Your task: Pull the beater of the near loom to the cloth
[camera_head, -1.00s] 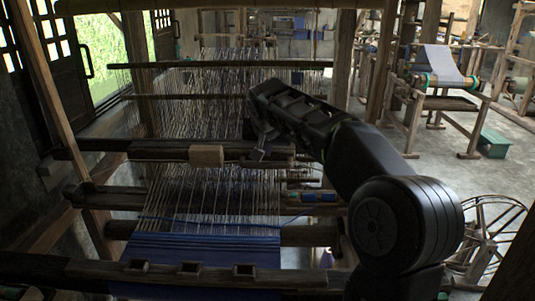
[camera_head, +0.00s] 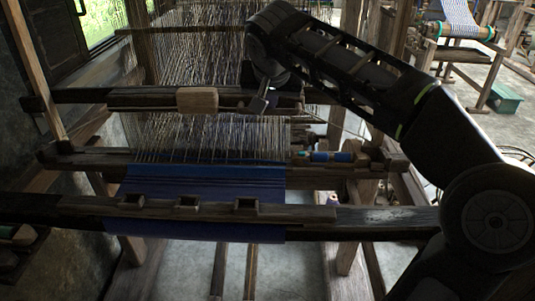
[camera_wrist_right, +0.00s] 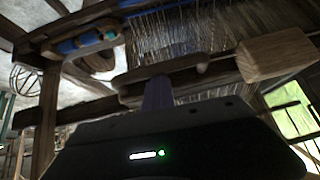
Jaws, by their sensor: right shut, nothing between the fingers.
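The beater (camera_head: 140,98) of the near loom is a dark crossbar with a pale wooden block (camera_head: 197,99) on it. The blue cloth (camera_head: 205,188) lies on the front of the loom, with a stretch of pale warp threads between it and the beater. My right gripper (camera_head: 259,104) is at the beater, right of the block. It is shut and holds nothing; I cannot tell whether it touches the bar. In the right wrist view a purple-grey finger (camera_wrist_right: 158,94) points at the bar, with the block (camera_wrist_right: 277,55) to the right. My left gripper is out of view.
A small blue shuttle (camera_head: 330,156) lies on a crossbar right of the cloth. The notched front beam (camera_head: 300,213) spans the near side. Slanting posts stand at left. Another loom with pale cloth (camera_head: 460,18) and a green box (camera_head: 505,98) are at right.

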